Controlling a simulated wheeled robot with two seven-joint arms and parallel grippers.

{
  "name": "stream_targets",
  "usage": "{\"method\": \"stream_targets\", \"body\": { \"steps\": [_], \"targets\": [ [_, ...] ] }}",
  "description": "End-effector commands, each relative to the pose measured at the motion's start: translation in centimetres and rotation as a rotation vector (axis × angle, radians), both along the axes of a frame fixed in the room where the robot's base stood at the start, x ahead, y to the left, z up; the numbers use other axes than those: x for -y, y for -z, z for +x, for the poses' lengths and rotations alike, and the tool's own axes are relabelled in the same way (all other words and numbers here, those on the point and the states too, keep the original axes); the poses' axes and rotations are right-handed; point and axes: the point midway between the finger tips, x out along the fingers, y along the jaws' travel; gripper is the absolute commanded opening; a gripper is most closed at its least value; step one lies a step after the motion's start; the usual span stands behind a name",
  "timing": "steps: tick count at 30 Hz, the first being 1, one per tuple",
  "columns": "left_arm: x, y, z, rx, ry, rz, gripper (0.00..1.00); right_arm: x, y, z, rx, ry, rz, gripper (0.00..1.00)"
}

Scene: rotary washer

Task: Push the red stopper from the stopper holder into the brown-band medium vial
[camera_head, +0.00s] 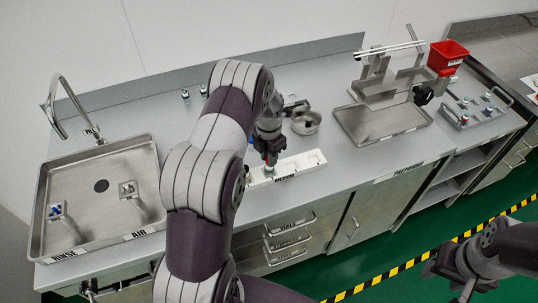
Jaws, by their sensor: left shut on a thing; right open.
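My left gripper (268,161) is over the left part of a white holder (308,161) on the counter's front. The holder's front label seems to read MEDIUM. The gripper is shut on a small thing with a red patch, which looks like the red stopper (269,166). The fingers and arm hide most of it. I cannot make out the brown-band vial or whether the stopper touches one. My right gripper (458,278) is open and empty at the lower right, over the floor in front of the cabinets.
A sink (100,186) with RINSE and AIR fixtures is at left. Two small vials (194,91) stand at the back. A round metal bowl (306,122) lies behind the holder. A metal tray (380,125), a red bin (447,57) and a metal rack (477,109) are at right.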

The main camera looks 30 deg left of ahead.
Motion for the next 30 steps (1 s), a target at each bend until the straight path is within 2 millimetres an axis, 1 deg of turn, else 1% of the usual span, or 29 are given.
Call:
{"method": "stream_targets", "body": {
  "steps": [25, 26, 27, 28, 29, 30],
  "targets": [
    [0.00, 0.31, 0.00, 0.000, 0.000, 0.000, 0.00, 0.00, 0.20, 0.00, 0.000, 0.000, 0.000, 0.52],
    [0.00, 0.31, 0.00, 0.000, 0.000, 0.000, 0.26, 0.00, 0.20, 0.00, 0.000, 0.000, 0.000, 0.52],
    [0.00, 0.30, 0.00, 0.000, 0.000, 0.000, 0.39, 0.00, 0.20, 0.00, 0.000, 0.000, 0.000, 0.52],
    [0.00, 0.30, 0.00, 0.000, 0.000, 0.000, 0.49, 0.00, 0.20, 0.00, 0.000, 0.000, 0.000, 0.52],
    [0.00, 0.30, 0.00, 0.000, 0.000, 0.000, 0.53, 0.00, 0.20, -0.01, 0.000, 0.000, 0.000, 0.52],
    [0.00, 0.30, 0.00, 0.000, 0.000, 0.000, 0.53, 0.00, 0.20, 0.00, 0.000, 0.000, 0.000, 0.52]
  ]
}}
